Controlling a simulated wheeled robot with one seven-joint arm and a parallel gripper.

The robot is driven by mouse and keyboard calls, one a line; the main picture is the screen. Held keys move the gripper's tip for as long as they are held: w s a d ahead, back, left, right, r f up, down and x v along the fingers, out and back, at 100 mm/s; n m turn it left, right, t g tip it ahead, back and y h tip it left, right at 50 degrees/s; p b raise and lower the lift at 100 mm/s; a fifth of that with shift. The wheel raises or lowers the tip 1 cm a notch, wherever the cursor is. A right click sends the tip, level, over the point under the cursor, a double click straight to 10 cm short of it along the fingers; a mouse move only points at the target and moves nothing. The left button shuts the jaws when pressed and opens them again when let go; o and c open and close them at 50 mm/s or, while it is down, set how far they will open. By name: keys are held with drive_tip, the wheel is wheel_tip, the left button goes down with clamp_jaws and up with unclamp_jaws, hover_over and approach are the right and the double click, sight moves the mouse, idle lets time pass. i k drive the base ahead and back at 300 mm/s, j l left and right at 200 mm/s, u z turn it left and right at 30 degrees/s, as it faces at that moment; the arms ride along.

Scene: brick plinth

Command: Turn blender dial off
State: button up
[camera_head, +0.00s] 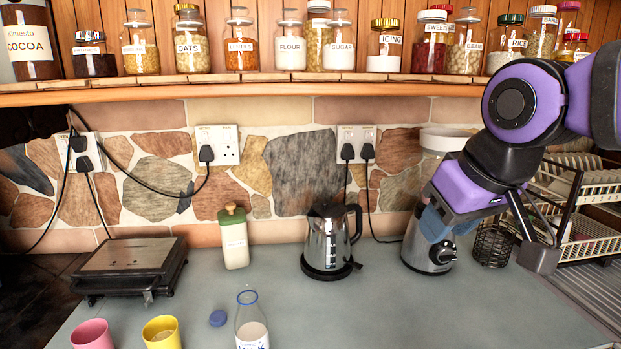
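The blender (418,253) stands on the counter right of the kettle, with a silver base and a pale top. A dark round dial (445,253) is on the lower front of its base. My purple arm covers the blender's middle and part of its top. My gripper (538,252) hangs just right of the blender, with a dark finger visible apart from the dial. Its other finger is not clearly visible, so its opening cannot be told. Nothing is seen held. The dial's setting is too small to read.
A kettle (325,240) stands left of the blender. A wire dish rack (592,245) and a black wire basket (493,245) are at right. A milk bottle (250,325) and cups (92,335) are in front. The front-right counter (450,315) is clear.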

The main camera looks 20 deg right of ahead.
sight(444, 255)
drive_tip(key=z, duration=0.9)
